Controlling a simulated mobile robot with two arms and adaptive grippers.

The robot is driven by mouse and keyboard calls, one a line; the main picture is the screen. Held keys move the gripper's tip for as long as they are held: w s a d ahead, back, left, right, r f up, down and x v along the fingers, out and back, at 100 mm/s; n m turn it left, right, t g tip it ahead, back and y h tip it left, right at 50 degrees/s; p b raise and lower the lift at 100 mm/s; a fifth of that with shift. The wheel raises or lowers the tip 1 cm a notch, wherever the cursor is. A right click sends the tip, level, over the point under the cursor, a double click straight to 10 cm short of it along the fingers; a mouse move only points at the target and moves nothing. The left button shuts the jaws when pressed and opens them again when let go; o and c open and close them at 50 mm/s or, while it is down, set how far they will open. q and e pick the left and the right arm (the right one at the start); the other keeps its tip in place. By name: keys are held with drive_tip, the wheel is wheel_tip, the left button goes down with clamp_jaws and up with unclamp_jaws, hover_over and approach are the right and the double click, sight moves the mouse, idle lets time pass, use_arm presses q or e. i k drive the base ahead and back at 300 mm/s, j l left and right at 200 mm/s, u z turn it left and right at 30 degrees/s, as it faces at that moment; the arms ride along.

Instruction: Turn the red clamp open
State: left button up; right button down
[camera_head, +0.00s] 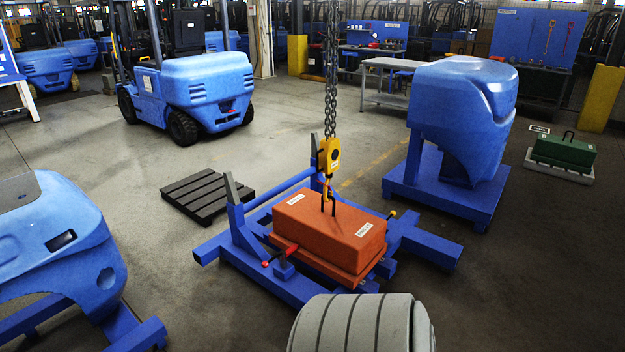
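The red clamp (285,254) is at the near left side of the blue fixture frame (222,247), against the lower edge of the orange-red block. It has a red bar and a small red-tipped end to its left; whether it is locked cannot be told. The orange-red block (318,245) sits in the fixture with white labels on it. A yellow hook (329,155) on a chain hangs at the block's top, by dark lifting loops. Neither of my grippers shows in this view.
A yellow-tipped handle (391,214) stands at the block's right. A black pallet (207,194) lies behind left. Blue counterweights stand on the left (60,240) and right (462,120). A blue forklift (190,85) is behind. Open floor lies left of the fixture.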

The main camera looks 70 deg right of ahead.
sight(283, 255)
drive_tip(key=z, duration=2.15)
drive_tip(key=i+u, duration=0.25)
drive_tip(key=i, duration=0.6)
drive_tip(key=i+l+u, duration=0.25)
drive_tip(key=i, duration=0.55)
drive_tip(key=i+j, duration=0.05)
drive_tip(key=j, duration=0.05)
